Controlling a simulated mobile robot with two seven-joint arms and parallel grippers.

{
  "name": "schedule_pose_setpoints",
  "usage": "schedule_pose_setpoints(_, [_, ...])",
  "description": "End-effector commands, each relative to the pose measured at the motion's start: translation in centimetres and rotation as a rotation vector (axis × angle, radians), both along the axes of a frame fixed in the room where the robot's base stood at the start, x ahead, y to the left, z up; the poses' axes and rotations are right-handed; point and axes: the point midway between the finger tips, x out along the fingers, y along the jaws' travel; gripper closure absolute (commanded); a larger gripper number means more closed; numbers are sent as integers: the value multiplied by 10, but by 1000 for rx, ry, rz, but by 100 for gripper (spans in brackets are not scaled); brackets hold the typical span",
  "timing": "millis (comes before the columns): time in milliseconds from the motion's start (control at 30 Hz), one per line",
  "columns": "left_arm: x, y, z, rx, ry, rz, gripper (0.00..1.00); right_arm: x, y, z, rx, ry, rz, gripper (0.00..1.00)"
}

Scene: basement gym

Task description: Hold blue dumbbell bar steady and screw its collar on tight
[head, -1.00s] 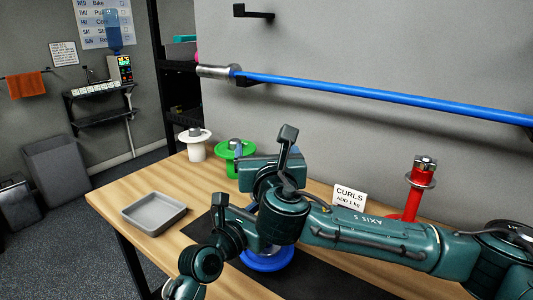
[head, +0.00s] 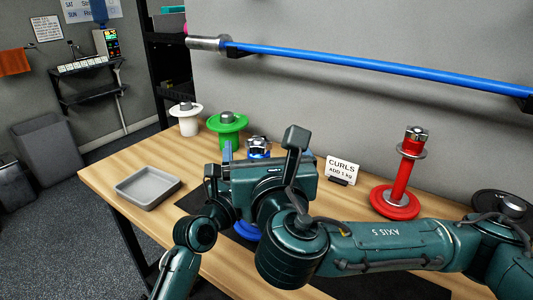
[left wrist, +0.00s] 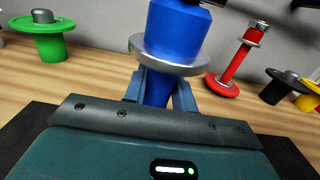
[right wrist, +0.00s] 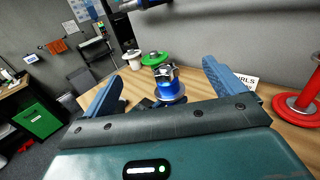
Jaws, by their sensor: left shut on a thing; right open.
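The blue dumbbell bar stands upright on the bench. Its silver lobed collar (head: 258,142) shows at its top in the head view, behind my right gripper; the blue base (head: 245,231) is mostly hidden. My left gripper (left wrist: 160,88) is shut on the blue bar (left wrist: 155,88), just under a silver ring (left wrist: 178,55). In the head view it is mostly hidden behind the right arm. My right gripper (head: 267,150) is open and empty. In the right wrist view the collar (right wrist: 165,72) shows beyond and between its spread fingers, apart from both.
A grey tray (head: 147,187) lies on the bench at left. White (head: 186,118) and green (head: 227,130) weights stand at the back. A CURLS card (head: 342,170), a red dumbbell (head: 400,190) and a black weight (head: 505,207) are at right. A blue barbell (head: 380,68) hangs on the wall.

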Motion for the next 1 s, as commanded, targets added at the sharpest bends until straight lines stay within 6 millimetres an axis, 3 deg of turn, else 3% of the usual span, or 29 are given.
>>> schedule_pose_setpoints(133, [0, 0, -1, 2, 2, -1, 100, -13, -1, 0, 0, 0, 1, 6])
schedule_pose_setpoints(433, [0, 0, -1, 3, 2, -1, 100, -15, -2, 0, 0, 0, 0, 6])
schedule_pose_setpoints(467, [0, 0, -1, 3, 2, -1, 73, -15, -2, 0, 0, 0, 0, 6])
schedule_pose_setpoints(500, [0, 0, -1, 3, 2, -1, 69, -15, -2, 0, 0, 0, 0, 6])
schedule_pose_setpoints(767, [0, 0, 0, 1, 0, 0, 48, -15, -2, 0, 0, 0, 0, 6])
schedule_pose_setpoints(1000, [-1, 0, 0, 1, -1, 0, 48, -15, -2, 0, 0, 0, 0, 6])
